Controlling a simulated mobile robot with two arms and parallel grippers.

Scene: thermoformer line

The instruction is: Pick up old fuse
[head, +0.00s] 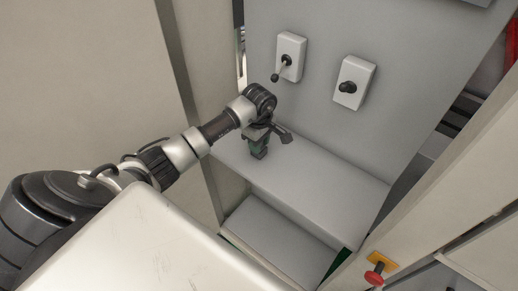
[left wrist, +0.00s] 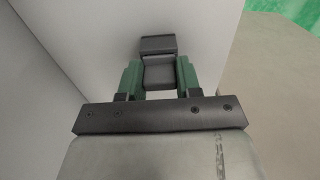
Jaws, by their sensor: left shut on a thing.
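My left gripper (head: 258,150) is over the left part of the grey shelf, below the wall switches. In the left wrist view its green fingers (left wrist: 158,80) are shut on a dark grey block, the old fuse (left wrist: 159,73), one finger on each side. The fuse's upper end stands out beyond the fingertips. In the head view the fuse is too small and too covered by the gripper to make out clearly. My right gripper is not in view.
A grey shelf (head: 330,178) is clear to the right of the gripper. Above it are a lever switch (head: 291,45) and a rotary knob box (head: 362,73). A lower ledge (head: 275,240) lies below. A red button (head: 375,275) sits at lower right.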

